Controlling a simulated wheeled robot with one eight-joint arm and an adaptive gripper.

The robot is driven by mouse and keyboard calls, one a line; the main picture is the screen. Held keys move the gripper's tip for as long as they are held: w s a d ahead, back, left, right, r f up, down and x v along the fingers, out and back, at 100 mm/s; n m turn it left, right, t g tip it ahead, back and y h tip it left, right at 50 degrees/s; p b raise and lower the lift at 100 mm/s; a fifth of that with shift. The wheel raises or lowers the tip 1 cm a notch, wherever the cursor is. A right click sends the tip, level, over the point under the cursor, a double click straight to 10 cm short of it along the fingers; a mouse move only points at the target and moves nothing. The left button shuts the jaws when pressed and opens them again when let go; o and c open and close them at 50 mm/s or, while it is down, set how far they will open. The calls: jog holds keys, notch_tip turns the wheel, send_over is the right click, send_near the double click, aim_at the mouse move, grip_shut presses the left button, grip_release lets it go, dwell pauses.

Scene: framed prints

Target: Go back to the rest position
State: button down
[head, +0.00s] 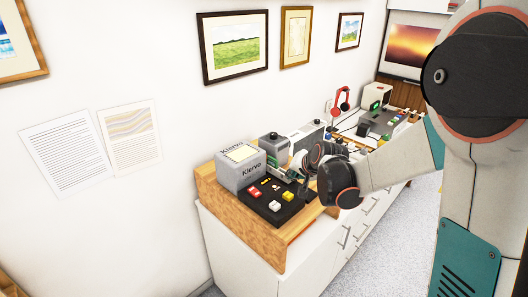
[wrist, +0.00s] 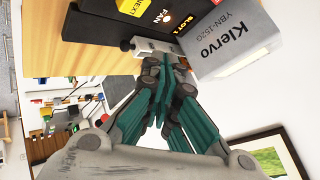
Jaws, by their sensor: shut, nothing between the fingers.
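My gripper (wrist: 165,62) is shut and empty, its teal fingers together in the wrist view. Its tips are close to a small pale grey part at the edge of a black panel (wrist: 100,22); whether they touch it I cannot tell. In the head view my gripper (head: 288,176) is small and partly hidden by my own dark wrist joints, over the far side of the panel (head: 265,213). My arm reaches in from the right. The grey box marked Klervo (head: 237,177) is just left of the gripper, and also shows in the wrist view (wrist: 236,42).
The black panel carries red, yellow and white buttons and sits on a wooden stand (head: 241,222) on a white cabinet (head: 238,255). Other devices and red headphones (head: 341,100) stand farther along. Framed prints (head: 234,45) hang on the wall. Carpet at the right is clear.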

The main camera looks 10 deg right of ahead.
jog(key=s+a+r+n+g+h+b, duration=0.1)
jog(key=s+r+n+b, duration=0.15)
jog(key=s, duration=0.65)
jog(key=s+a+r+n+b, duration=0.1)
jog(key=s+r, duration=0.3)
jog(key=s, duration=0.5)
jog(key=s+d+f+n+g+h+b, duration=0.1)
jog(key=s+f+n+b, duration=0.2)
jog(key=s, duration=1.2)
jog(key=shift+s+f, duration=0.4)
jog(key=shift+f, duration=0.2)
dwell(1.6)
jog(key=w+r+m+t+y+p, duration=0.1)
jog(key=w+r+m+p, duration=0.15)
jog(key=w, duration=0.65)
jog(key=w+r+m+p, duration=0.1)
jog(key=w+r+p, duration=0.3)
jog(key=w, duration=0.5)
jog(key=w+f+m+p, duration=0.1)
jog(key=w+f+p, duration=0.1)
jog(key=w, duration=0.6)
jog(key=w+d+f+m+t+y+p, duration=0.1)
jog(key=w+f+m+p, duration=0.1)
jog(key=w, duration=0.5)
jog(key=shift+w+f+p, duration=0.4)
jog(key=shift+f+p, duration=0.1)
jog(key=shift+p, duration=0.55)
